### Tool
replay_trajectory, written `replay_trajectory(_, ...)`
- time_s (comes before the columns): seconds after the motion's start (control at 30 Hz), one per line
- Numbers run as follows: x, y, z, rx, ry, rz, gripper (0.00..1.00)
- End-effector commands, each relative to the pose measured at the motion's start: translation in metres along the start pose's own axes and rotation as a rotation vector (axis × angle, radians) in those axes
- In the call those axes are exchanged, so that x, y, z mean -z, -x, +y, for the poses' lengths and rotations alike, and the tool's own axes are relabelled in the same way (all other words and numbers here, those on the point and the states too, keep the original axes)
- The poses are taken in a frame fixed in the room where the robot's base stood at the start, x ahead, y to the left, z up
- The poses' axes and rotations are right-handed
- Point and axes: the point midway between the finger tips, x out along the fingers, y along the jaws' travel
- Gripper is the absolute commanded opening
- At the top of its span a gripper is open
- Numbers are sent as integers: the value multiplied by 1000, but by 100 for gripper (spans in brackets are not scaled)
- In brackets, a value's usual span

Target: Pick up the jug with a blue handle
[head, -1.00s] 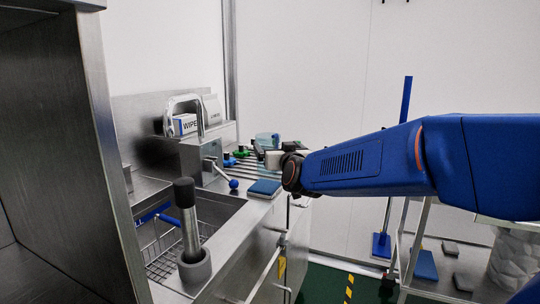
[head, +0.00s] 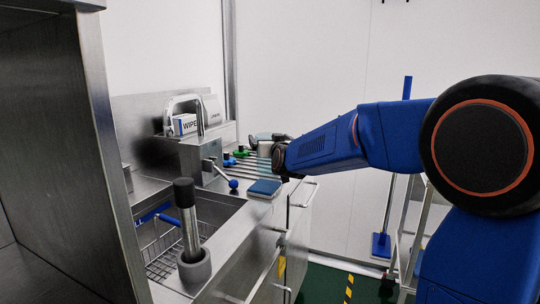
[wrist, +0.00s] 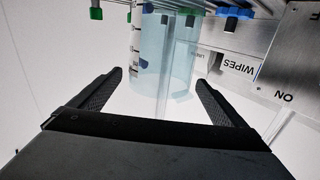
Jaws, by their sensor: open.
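The jug (wrist: 145,62) is clear and pale blue with dark measuring marks. It appears upside down in the wrist view, ahead of my gripper (wrist: 158,80). A pale blue upright strip (wrist: 167,70), seemingly its handle, runs down the jug's near side between the two fingers in the picture. My gripper is open, with nothing held. I cannot tell how deep the fingers reach beside the handle. In the head view only a bit of the jug (head: 262,136) shows at the far end of the counter, mostly hidden by my wrist.
Green-topped (head: 241,152) and blue-topped (head: 228,160) items stand on the ribbed counter left of my wrist. A wipes box (head: 184,124) is behind them. A blue pad (head: 265,187) lies nearer, beside a sink with a wire basket (head: 160,245).

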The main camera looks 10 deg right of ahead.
Motion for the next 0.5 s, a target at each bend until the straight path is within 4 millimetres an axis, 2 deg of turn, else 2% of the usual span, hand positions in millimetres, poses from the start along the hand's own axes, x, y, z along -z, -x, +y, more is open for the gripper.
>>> replay_trajectory(0.27, -2, -35, 0, -1, 0, -1, 96)
replay_trajectory(0.5, -1, -39, 0, -1, 0, 0, 96)
